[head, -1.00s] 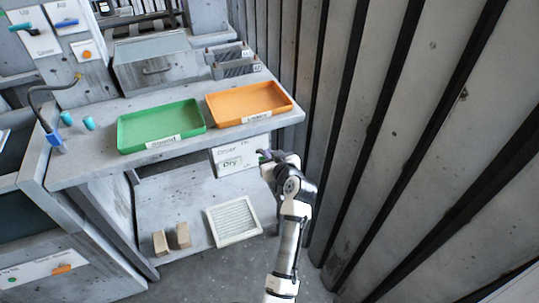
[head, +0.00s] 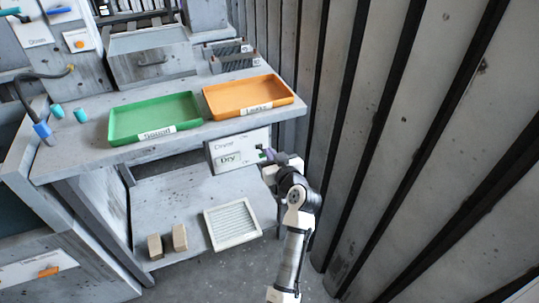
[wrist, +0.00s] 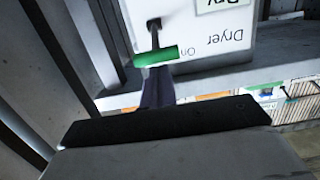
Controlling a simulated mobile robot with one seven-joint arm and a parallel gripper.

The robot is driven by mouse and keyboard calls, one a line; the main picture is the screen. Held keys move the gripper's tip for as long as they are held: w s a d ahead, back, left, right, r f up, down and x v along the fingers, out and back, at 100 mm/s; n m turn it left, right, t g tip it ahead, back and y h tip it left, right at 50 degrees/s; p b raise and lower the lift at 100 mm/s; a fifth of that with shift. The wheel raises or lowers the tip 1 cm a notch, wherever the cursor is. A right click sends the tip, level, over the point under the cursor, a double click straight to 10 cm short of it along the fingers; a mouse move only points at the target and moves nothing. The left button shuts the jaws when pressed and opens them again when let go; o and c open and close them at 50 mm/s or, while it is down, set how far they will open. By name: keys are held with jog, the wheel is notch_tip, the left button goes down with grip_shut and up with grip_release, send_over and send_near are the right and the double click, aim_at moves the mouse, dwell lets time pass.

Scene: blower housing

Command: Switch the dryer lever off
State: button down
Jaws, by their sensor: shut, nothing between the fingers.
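The dryer panel (head: 224,149) is a white box under the right end of the counter, marked "Dryer" and "Dry". In the wrist view the panel (wrist: 205,55) appears upside down. Its lever (wrist: 157,57) has a green handle on a dark stem and lies beside the word "On". My gripper (wrist: 157,88) is shut and empty, with its fingertips right at the green handle; I cannot tell whether they touch. In the head view my gripper (head: 267,154) is at the panel's right side, and the lever there is mostly hidden.
A green tray (head: 155,137) and an orange tray (head: 257,107) stand on the counter (head: 75,161) above the panel. A white vent filter (head: 232,224) and two tan blocks (head: 179,238) lie on the lower shelf. A ribbed wall (head: 400,150) rises close on the right.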

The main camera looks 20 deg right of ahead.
notch_tip(320, 180, down, 6)
jog(key=s+t+b, duration=0.1)
jog(key=b, duration=1)
jog(key=shift+s+f, duration=0.2)
jog(key=shift+s, duration=0.05)
notch_tip(320, 180, up, 20)
jog(key=p, duration=0.1)
dwell(0.4)
dwell(0.3)
